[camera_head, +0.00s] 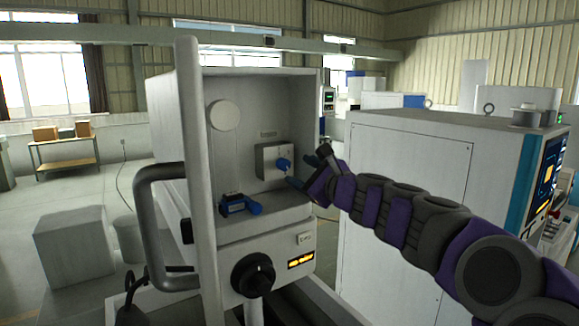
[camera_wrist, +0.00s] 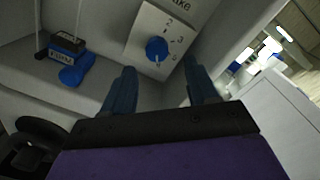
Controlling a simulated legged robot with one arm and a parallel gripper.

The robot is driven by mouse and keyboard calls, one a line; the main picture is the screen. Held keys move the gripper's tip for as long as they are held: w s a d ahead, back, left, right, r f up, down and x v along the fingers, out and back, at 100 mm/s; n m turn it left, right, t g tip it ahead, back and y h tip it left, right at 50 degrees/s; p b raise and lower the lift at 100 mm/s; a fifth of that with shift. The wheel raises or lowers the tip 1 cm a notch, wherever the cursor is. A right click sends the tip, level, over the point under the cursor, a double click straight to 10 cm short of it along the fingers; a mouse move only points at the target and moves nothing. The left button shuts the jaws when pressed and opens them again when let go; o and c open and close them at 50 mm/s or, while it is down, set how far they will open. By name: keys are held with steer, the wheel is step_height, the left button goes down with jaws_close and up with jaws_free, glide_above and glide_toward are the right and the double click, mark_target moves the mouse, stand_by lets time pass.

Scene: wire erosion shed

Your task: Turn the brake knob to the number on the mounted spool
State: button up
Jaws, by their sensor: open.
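The blue brake knob (camera_head: 284,164) sits on a small white box (camera_head: 270,150) on the back wall of an open machine cabinet. In the wrist view the brake knob (camera_wrist: 157,50) has numbers around it; 2, 3 and part of another are readable, and part of a label ends in "ake". My gripper (camera_head: 300,176) is open and just in front of the knob.
A blue device (camera_head: 238,205) with a small label sits on the cabinet ledge, left of the knob. The open door edge (camera_head: 194,180) with a grey handle (camera_head: 150,230) stands left. A white machine (camera_head: 410,200) stands right.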

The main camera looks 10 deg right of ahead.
mark_target(287, 166)
steer(key=shift+p+x, duration=0.3)
steer(key=shift+x, duration=2.85)
steer(key=shift+a, duration=0.1)
steer(key=c, duration=1)
